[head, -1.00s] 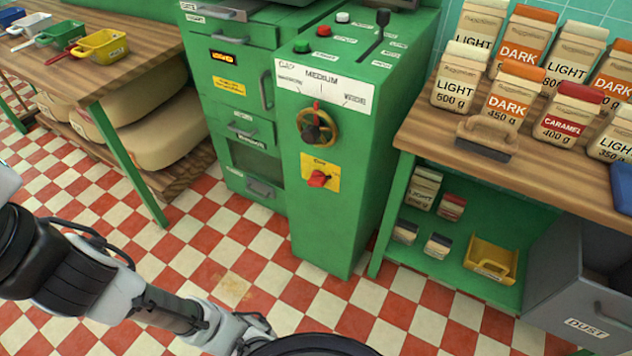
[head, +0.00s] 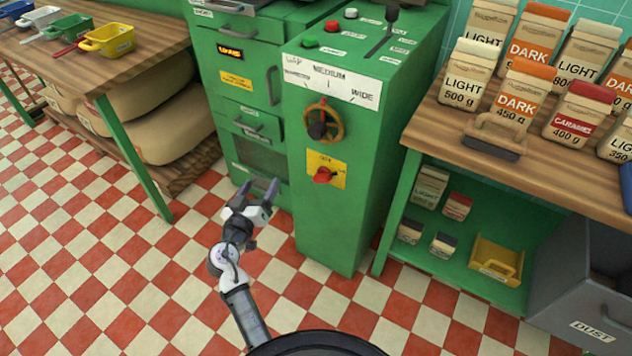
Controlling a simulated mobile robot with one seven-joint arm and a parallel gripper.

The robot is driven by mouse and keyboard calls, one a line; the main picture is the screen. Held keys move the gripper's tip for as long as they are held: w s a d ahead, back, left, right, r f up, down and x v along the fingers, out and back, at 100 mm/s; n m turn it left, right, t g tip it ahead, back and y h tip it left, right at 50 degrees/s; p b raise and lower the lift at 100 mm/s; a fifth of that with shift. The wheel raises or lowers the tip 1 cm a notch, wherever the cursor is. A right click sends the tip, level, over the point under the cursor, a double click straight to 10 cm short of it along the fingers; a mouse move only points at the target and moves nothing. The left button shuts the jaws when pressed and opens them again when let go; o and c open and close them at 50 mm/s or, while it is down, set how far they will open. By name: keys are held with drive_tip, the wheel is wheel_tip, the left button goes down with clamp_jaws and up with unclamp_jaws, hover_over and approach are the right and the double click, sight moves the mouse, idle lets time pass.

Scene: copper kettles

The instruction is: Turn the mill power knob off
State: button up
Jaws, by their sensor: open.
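The mill power knob (head: 324,175) is a red rotary switch on a yellow plate (head: 339,180), low on the front of the green mill cabinet (head: 325,229). My gripper (head: 260,186) is open and empty, its dark fingers pointing up. In the picture it is left of the knob and apart from it, in front of the mill's lower left section. The small print on the yellow plate is too blurred to read fully.
A brass handwheel (head: 322,122) is above the knob. A wooden counter with coffee bags (head: 470,77) stands to the right, a wooden table (head: 140,48) with scoops to the left. A grey dust bin (head: 580,290) is at lower right. Checkered floor lies open in front.

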sight(319, 180)
drive_tip(key=s+d+f+m+g+h, duration=0.2)
drive_tip(key=s+d+f+h, duration=0.15)
drive_tip(key=d+f, duration=0.4)
drive_tip(key=shift+h, duration=0.45)
drive_tip(key=p+x, duration=0.1)
drive_tip(key=x, duration=0.8)
drive_tip(key=p+x, duration=0.1)
drive_tip(key=x, duration=0.4)
drive_tip(key=shift+w+d+r+p, duration=0.15)
drive_tip(key=shift+r+p, duration=0.15)
drive_tip(key=shift+r, duration=0.05)
drive_tip(key=shift+c, duration=0.4)
drive_tip(key=c, duration=0.9)
drive_tip(key=shift+n, duration=0.3)
